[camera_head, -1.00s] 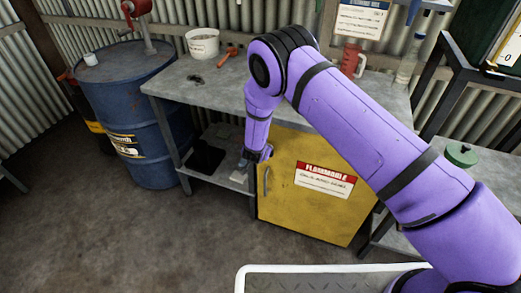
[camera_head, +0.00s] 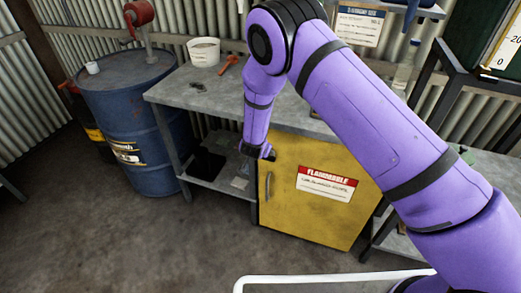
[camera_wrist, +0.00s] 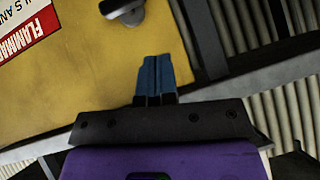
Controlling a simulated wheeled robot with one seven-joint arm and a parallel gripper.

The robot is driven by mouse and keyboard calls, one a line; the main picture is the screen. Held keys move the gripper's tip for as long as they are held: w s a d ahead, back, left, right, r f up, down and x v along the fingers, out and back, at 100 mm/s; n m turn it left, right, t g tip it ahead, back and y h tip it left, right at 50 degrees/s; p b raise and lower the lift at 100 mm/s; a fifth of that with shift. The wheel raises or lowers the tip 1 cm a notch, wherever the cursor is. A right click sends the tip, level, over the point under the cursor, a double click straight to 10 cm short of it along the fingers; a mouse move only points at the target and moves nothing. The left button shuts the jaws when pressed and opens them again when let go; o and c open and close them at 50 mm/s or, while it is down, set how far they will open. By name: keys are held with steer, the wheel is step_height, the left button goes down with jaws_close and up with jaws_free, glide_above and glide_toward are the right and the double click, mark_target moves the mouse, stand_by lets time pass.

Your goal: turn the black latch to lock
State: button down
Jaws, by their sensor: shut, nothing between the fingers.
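The yellow cabinet (camera_head: 305,225) with a red-and-white flammable label (camera_head: 327,184) stands under the bench, its door closed. A grey upright handle (camera_head: 267,186) is at its left edge. My gripper (camera_wrist: 156,66) is shut and empty, its blue fingertips together in front of the yellow surface in the wrist view. In the head view my wrist is at the cabinet's upper left corner. A dark rounded fitting with a pale rim (camera_wrist: 124,10) shows beyond the fingertips, apart from them; I cannot tell whether it is the black latch. No latch is clearly visible in the head view.
The grey bench (camera_head: 178,88) runs above the cabinet, carrying a white bucket (camera_head: 204,51) and an orange-handled tool (camera_head: 229,64). A blue drum (camera_head: 145,135) stands to the left. The concrete floor in front is clear.

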steer(key=v, duration=0.4)
steer(key=shift+s+a+r, duration=0.15)
steer(key=shift+a+r, duration=0.2)
steer(key=d+r+n+g+y, duration=0.1)
steer(key=d+r+y, duration=0.15)
steer(key=r, duration=0.75)
steer(key=d+r+y, duration=0.1)
steer(key=d+r, duration=0.2)
steer(key=r, duration=0.7)
steer(key=s+d+r+n+g, duration=0.1)
steer(key=s+d+r, duration=0.3)
steer(key=r, duration=0.4)
steer(key=s+d+r+n, duration=0.1)
steer(key=s+d+r, duration=0.3)
steer(key=r, duration=0.4)
steer(key=s+d+r, duration=0.3)
steer(key=s+d, duration=0.3)
steer(key=s, duration=0.4)
steer(key=s+d+r+n+g+h, duration=0.1)
steer(key=s+d+r, duration=0.2)
steer(key=s+d, duration=0.3)
steer(key=s+d+r+n+g+h, duration=0.1)
steer(key=s+d+r, duration=0.2)
steer(key=s, duration=1.2)
steer(key=d, duration=0.3)
steer(key=shift+d, duration=0.2)
